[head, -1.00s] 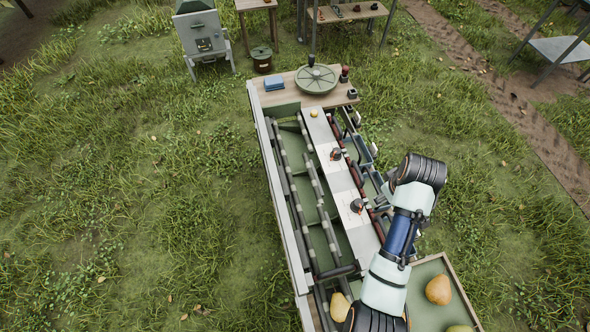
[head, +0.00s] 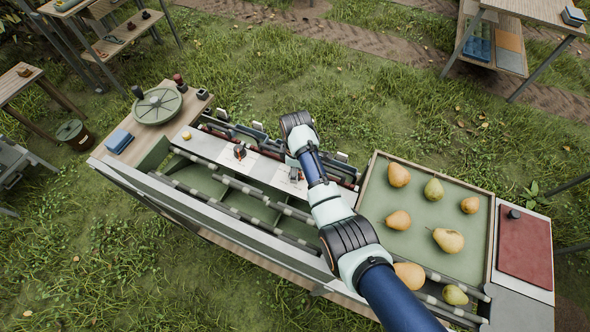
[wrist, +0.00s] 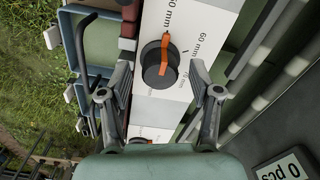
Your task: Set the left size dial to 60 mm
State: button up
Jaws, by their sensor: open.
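A dark round size dial (wrist: 160,62) with an orange pointer bar sits on a white scale strip in the wrist view. The bar lies nearly upright in the picture, its upper end toward a partly cut-off "0 mm" label. The 60 mm label (wrist: 201,38) is to the right of the dial, with another mm label below it. My gripper (wrist: 160,88) is open, its fingers on either side of the strip, just short of the dial. In the head view my gripper (head: 293,162) hides most of this dial. A second dial (head: 239,151) stands further left.
Roller lanes (head: 225,190) run along the near side of the strip, and bins line its far side. A pear tray (head: 478,183) is at the right. A round green disc (head: 157,106) is at the left end. A counter (wrist: 285,168) reads 0 pcs.

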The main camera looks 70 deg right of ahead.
jog(key=shift+c, duration=0.2)
jog(key=c, duration=1.1)
jog(key=shift+m, duration=0.3)
jog(key=shift+r+m+p, duration=0.1)
jog(key=shift+m+p, duration=0.65)
jog(key=shift+m, duration=0.05)
jog(key=m+p, duration=0.1)
jog(key=m, duration=0.2)
jog(key=shift+m+p, duration=0.3)
jog(key=m+p, duration=0.1)
jog(key=m, duration=0.4)
jog(key=shift+w+m, duration=0.1)
jog(key=shift+m, duration=0.3)
